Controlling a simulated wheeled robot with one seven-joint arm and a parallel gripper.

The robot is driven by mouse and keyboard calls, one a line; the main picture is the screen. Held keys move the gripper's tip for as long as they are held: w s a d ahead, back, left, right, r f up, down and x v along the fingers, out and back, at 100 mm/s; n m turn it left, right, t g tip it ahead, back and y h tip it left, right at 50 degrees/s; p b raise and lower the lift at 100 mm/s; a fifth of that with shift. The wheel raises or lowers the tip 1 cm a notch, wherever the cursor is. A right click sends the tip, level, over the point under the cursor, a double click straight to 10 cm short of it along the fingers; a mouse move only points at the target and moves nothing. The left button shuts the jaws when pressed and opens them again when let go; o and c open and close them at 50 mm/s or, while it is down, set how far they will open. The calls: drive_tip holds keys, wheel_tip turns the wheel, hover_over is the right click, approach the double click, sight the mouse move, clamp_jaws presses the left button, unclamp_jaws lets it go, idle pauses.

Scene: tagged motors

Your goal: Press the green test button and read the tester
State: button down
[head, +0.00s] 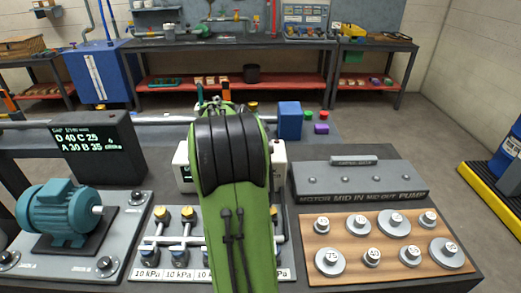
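No green test button can be made out. A black display box (95,150) at the left shows green text, "D 40 C 25" and "A 30 B 35", below a small unclear line.
A teal motor (58,215) sits on a grey plate at left. Valves (185,218) with kPa labels stand in front of the white box. At right are a grey "MOTOR MID IN MID OUT PUMP" panel (355,180), a wooden board (345,275) of numbered discs, and a blue block (290,121).

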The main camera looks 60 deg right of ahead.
drive_tip(key=shift+f, duration=0.1)
idle(0.7)
drive_tip(key=shift+f+b, duration=0.3)
drive_tip(key=shift+b, duration=0.2)
drive_tip(key=shift+f+b, duration=0.4)
drive_tip(key=shift+b, duration=0.05)
idle(0.3)
drive_tip(key=shift+r, duration=0.1)
drive_tip(key=shift+r+p, duration=0.5)
drive_tip(key=shift+r, duration=0.2)
drive_tip(key=shift+r, duration=0.1)
wheel_tip(320, 180, up, 5)
drive_tip(key=p, duration=0.3)
drive_tip(key=shift+p, duration=0.3)
drive_tip(key=shift+a+f, duration=0.1)
drive_tip(key=shift+f, duration=0.1)
idle(0.6)
